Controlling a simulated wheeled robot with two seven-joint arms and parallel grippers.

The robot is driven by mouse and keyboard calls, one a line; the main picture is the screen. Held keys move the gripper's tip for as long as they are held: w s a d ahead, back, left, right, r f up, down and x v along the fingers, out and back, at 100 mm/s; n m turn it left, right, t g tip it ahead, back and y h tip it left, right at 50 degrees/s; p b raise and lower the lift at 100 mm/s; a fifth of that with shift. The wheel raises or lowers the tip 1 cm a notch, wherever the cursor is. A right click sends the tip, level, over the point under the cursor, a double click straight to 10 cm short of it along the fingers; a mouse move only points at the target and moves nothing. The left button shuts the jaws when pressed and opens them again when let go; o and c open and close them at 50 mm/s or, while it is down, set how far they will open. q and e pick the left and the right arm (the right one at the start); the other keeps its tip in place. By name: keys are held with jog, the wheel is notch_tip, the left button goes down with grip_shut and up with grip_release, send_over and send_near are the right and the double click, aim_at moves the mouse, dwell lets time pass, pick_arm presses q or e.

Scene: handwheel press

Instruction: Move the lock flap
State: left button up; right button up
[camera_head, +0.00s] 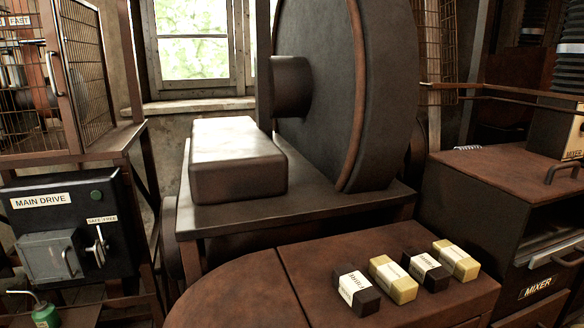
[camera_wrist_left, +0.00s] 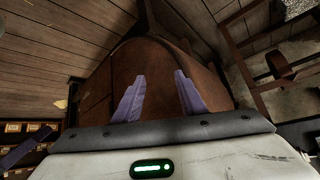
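The black control box marked MAIN DRIVE (camera_head: 76,230) is at the left of the head view. A grey metal cover with a handle (camera_head: 47,257) sits on its lower front, closed against the box. To its right is a small light lever (camera_head: 99,246) below a small label that seems to read SAFE FREE. I cannot tell for sure which of these parts is the lock flap. My left gripper (camera_wrist_left: 160,75) shows only in the left wrist view. Its two purple fingers are apart with nothing between them, over a brown surface. My right gripper is not in view.
The brown bench (camera_head: 400,305) in front holds several dark and yellow labelled blocks. A large dark wheel (camera_head: 325,95) and a box-shaped block (camera_head: 237,165) stand behind it. A mesh cage (camera_head: 85,70) is above the control box. The MIXER cabinet (camera_head: 500,200) is at the right.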

pick_arm(q)
jog(key=d, duration=0.1)
jog(key=d+n, duration=0.1)
jog(key=d, duration=0.1)
jog(key=d+n, duration=0.1)
jog(key=d, duration=0.1)
jog(key=shift+w+r, duration=0.3)
jog(key=shift+r, duration=0.05)
dwell(0.3)
